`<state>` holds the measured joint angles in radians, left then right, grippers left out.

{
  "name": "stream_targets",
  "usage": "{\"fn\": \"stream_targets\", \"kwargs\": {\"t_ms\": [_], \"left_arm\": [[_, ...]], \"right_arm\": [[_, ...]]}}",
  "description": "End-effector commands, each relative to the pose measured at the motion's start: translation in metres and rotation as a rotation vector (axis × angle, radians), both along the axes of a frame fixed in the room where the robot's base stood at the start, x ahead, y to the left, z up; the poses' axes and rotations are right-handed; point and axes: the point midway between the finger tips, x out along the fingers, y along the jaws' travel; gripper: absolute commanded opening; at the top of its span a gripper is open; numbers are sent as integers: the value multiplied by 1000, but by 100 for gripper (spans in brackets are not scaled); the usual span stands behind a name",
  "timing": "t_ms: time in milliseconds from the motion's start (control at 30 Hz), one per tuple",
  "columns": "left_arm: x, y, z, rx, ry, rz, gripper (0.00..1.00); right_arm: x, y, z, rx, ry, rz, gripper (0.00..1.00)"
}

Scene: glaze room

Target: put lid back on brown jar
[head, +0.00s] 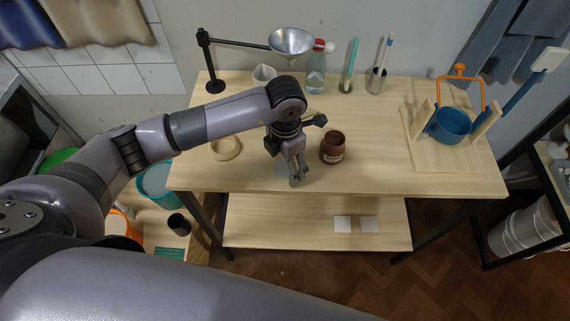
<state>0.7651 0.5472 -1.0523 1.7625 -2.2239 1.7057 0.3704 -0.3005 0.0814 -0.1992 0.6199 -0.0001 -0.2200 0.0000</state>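The brown jar (333,148) stands upright on the wooden table, with a dark opening at its top and a pale label on its front. My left gripper (296,179) points down just left of the jar, apart from it in the picture. Its fingers look close together, but I cannot tell whether they are shut or hold anything. A pale greyish round patch (280,170) shows partly behind the fingers; I cannot tell whether it is a lid. No brown lid is clearly visible. My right gripper is not in view.
A wooden ring (225,148) lies left of my gripper. A metal funnel (291,41) on a stand, a bottle (316,73) and cups line the back. A blue pot (450,125) in a wooden frame stands right. The table right of the jar is clear.

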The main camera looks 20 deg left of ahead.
Motion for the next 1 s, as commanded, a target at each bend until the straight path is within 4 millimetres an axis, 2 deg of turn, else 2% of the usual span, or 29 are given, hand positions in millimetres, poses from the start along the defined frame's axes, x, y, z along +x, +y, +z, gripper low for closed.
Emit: {"fn": "stream_targets", "kwargs": {"t_ms": [167, 667, 1000], "left_arm": [[0, 0, 0, -1, 1, 0, 71], [0, 0, 0, -1, 1, 0, 38], [0, 0, 3, -1, 0, 1, 38]], "right_arm": [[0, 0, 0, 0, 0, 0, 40], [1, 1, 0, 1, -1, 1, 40], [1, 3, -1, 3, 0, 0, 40]]}}
